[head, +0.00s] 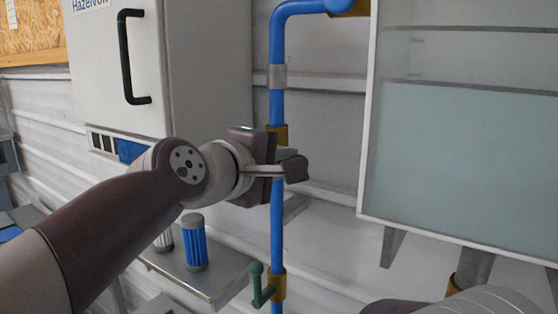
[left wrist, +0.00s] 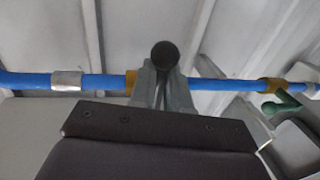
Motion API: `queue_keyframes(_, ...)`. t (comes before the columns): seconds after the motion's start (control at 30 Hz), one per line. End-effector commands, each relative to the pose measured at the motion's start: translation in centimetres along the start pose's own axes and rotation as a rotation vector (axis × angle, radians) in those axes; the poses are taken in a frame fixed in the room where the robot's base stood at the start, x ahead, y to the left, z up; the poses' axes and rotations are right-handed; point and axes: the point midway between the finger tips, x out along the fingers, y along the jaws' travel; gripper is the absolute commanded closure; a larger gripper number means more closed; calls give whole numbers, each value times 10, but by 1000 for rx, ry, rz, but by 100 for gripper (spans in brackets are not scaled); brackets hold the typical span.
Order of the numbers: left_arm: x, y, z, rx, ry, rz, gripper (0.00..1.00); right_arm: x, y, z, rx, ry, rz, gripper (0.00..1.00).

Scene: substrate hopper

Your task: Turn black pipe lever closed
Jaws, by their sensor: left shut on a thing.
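The black pipe lever (head: 296,169) is at the blue vertical pipe (head: 277,225), by the upper brass fitting (head: 279,133). Its rounded black end sticks out to the right of the pipe. In the left wrist view the black end (left wrist: 165,54) shows just beyond my fingertips. My left gripper (head: 278,172) is shut on the black pipe lever, and its fingers (left wrist: 162,82) are close together there. The gripper hides most of the lever's shaft and its valve body. My right gripper is not in view.
A green lever (head: 260,285) sits lower on the same pipe. A shelf (head: 218,279) with a blue ribbed cylinder (head: 194,242) stands below my left arm. A white cabinet with a black handle (head: 126,60) is at upper left. A glass-fronted tank (head: 465,150) is at right.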

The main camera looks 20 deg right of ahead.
Motion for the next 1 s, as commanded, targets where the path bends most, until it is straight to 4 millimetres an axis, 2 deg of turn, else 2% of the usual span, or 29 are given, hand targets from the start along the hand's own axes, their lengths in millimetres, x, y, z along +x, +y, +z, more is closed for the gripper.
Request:
queue_keyframes(0.3,1,0,-2,6,5,3,100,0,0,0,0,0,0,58)
queue_keyframes(0.33,1,1,-2,6,5,3,77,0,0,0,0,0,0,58)
queue_keyframes(0.37,1,1,-2,6,5,3,67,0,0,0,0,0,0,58)
queue_keyframes(0.4,0,0,-1,5,4,2,62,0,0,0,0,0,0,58)
queue_keyframes(0.7,-3,0,-1,3,2,2,62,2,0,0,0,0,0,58)
queue_keyframes(0.83,-24,-3,-1,3,4,4,62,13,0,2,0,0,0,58)
queue_keyframes(1.0,-71,-4,-2,4,6,3,62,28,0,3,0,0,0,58)
